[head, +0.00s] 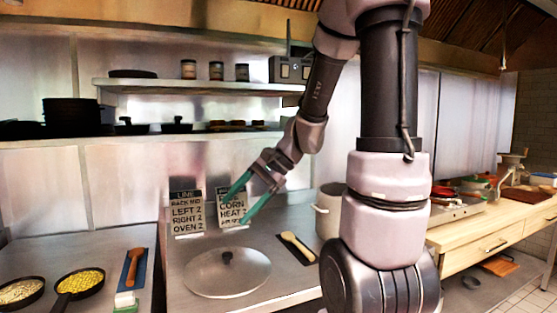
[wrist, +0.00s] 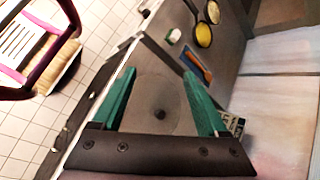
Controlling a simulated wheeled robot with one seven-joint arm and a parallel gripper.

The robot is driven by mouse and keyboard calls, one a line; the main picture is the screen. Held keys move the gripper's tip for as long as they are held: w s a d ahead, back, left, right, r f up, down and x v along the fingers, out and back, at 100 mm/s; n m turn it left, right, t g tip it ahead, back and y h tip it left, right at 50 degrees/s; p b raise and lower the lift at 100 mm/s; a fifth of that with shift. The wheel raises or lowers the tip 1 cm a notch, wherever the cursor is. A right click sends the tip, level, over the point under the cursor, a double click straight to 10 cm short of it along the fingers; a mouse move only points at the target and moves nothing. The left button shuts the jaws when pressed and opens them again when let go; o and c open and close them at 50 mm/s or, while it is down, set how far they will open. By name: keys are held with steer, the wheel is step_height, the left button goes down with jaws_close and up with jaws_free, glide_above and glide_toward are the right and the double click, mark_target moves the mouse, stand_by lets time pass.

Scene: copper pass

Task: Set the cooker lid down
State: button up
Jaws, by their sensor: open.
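The cooker lid (head: 227,273), a round flat metal disc with a dark knob, lies on the steel counter in the head view. In the wrist view the lid (wrist: 150,100) shows between my fingers, with its dark knob (wrist: 160,114) near the middle. My gripper (head: 241,207) has two green fingers spread apart with nothing between them. It is above and behind the lid in the head view, in front of the sign cards, and not touching the lid.
Two sign cards (head: 187,213) stand behind the lid. A pale pot (head: 327,209) and a wooden spoon (head: 297,245) are to the right. Pans of corn (head: 80,282) and grain (head: 20,291) sit left, near a brown-handled utensil on a blue mat (head: 136,269).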

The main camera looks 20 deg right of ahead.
steer(key=s+d+r+n+t+h, duration=0.5)
steer(key=s+r, duration=0.3)
steer(key=r, duration=0.3)
steer(key=shift+s+d+r+n+h, duration=0.25)
steer(key=shift+d+r+n+h, duration=0.15)
steer(key=shift+d+n+h, duration=0.35)
